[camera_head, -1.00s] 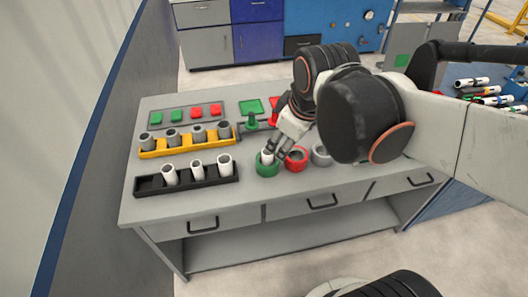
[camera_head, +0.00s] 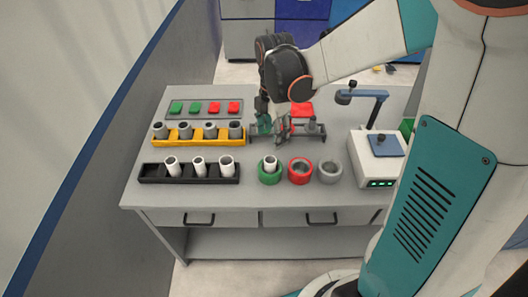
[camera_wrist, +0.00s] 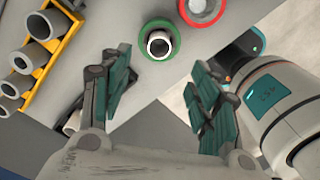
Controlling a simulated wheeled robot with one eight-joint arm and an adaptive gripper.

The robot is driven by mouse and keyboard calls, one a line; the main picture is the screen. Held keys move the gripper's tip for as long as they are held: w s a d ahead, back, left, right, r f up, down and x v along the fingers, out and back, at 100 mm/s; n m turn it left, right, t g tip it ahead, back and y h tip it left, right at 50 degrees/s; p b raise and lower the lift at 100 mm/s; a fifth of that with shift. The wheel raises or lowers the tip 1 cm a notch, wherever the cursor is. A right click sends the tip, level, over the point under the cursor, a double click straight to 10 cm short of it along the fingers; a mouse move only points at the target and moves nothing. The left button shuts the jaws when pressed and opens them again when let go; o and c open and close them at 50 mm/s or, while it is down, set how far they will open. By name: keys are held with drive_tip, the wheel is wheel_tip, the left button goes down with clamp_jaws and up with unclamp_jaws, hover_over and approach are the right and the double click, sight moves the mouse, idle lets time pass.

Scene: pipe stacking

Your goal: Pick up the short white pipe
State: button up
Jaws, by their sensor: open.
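A white pipe (camera_head: 270,162) stands upright in a green ring (camera_head: 269,178) on the workbench. In the wrist view, the same pipe (camera_wrist: 159,44) and green ring (camera_wrist: 146,28) show beyond my fingers. More white pipes, left (camera_head: 172,168), middle (camera_head: 199,168) and right (camera_head: 226,168), stand in a black tray (camera_head: 189,181). I cannot tell for certain which white pipe is the short one. My gripper (camera_head: 273,124) is open and empty behind the green ring, near a grey rack; its fingers (camera_wrist: 163,82) are spread apart in the wrist view.
A red ring (camera_head: 300,171) and a grey ring (camera_head: 330,172) stand right of the green ring. A yellow rack (camera_head: 196,141) holds several grey pipes. A grey rack (camera_head: 315,137) stands behind the rings. A device with a blue plate (camera_head: 386,146) stands at right.

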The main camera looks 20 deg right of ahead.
sight(270, 160)
wheel_tip(270, 160, down, 8)
drive_tip(key=shift+r+b, duration=0.25)
drive_tip(key=shift+b, duration=0.95)
drive_tip(key=shift+a+f+b, duration=0.15)
drive_tip(key=shift+f+b, duration=0.55)
drive_tip(key=shift+f, duration=0.65)
drive_tip(key=shift+a+f+b, duration=0.1)
drive_tip(key=shift+f+b, duration=0.6)
drive_tip(key=shift+f, duration=0.6)
drive_tip(key=shift+r, duration=0.1)
drive_tip(key=shift+s, duration=0.1)
drive_tip(key=shift+c, duration=0.6)
drive_tip(key=c, duration=1)
drive_tip(key=shift+r, duration=0.1)
wheel_tip(270, 160, up, 20)
drive_tip(key=p, duration=0.7)
